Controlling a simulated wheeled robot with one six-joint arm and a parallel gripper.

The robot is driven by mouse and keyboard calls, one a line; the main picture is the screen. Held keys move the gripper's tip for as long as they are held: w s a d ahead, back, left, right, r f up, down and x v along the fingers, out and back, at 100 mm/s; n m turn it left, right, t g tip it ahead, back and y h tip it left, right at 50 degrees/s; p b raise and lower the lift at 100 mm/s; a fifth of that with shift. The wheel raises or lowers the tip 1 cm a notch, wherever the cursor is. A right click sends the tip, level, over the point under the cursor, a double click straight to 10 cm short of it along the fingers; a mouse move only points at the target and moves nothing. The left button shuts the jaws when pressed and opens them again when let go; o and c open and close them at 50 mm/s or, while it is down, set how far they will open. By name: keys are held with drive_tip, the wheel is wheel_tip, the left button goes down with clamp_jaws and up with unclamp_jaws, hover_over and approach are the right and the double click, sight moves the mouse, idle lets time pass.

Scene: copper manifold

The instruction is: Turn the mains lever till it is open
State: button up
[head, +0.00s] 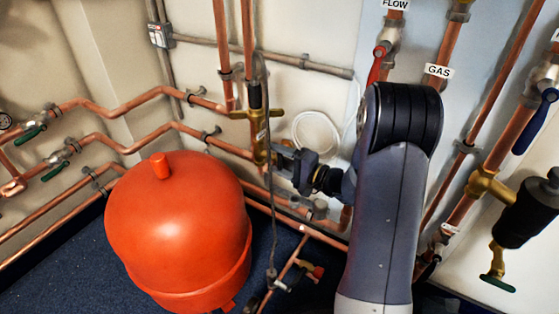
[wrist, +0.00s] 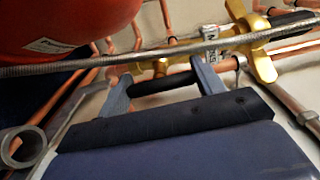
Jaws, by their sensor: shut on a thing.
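My gripper (head: 283,158) is beside the brass valve fitting (head: 259,150) on the vertical copper pipe, left of my arm. In the wrist view, my gripper (wrist: 163,80) has its two grey fingers on either side of a short black bar (wrist: 165,85), which looks like the lever's handle, and is shut on it. The brass fitting (wrist: 262,50) shows behind and to the right. A small white tag is on the fitting, too small to read. My gripper hides much of the lever in the head view, so its angle is hard to tell.
A large orange-red vessel (head: 180,235) stands left of my gripper. A red lever (head: 377,62), a blue lever (head: 535,122) and green handles (head: 30,134) are on other pipes. Copper pipes run along the wall.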

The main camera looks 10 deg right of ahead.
drive_tip(key=o, duration=1)
drive_tip(key=p+v, duration=0.3)
drive_tip(key=v, duration=0.8)
drive_tip(key=shift+w+a, duration=0.1)
drive_tip(key=shift+a, duration=0.05)
drive_tip(key=b+x, duration=0.3)
drive_tip(key=x, duration=0.7)
drive_tip(key=shift+w+a, duration=0.2)
drive_tip(key=shift+w, duration=0.05)
